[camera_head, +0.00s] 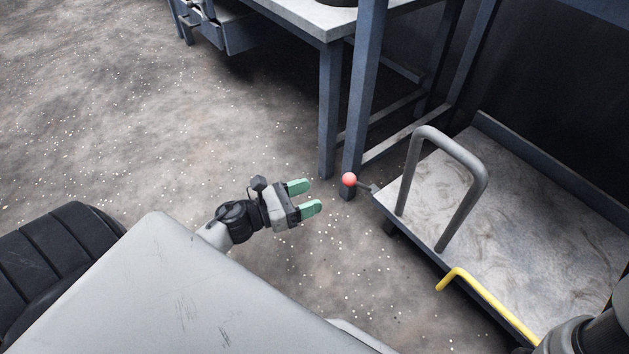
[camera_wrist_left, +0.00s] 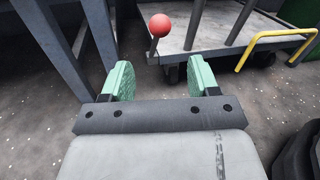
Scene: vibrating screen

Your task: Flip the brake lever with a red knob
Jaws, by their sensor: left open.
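The brake lever's red knob (camera_head: 349,179) is a small ball on a short dark rod (camera_head: 364,187) at the near left corner of a flat grey cart (camera_head: 530,215). My left gripper (camera_head: 306,197) is to the left of the knob in the head view, apart from it, with its green fingers spread and empty. In the left wrist view the knob (camera_wrist_left: 160,25) shows beyond and above the gap between the green fingers (camera_wrist_left: 161,80). The rod's lower end is partly hard to make out. My right gripper is not in view.
A grey hoop handle (camera_head: 478,185) stands on the cart, and a yellow bar (camera_head: 480,295) runs along its front edge. A blue-framed workbench (camera_head: 330,110) has legs close behind the knob. The speckled floor around the left gripper is clear.

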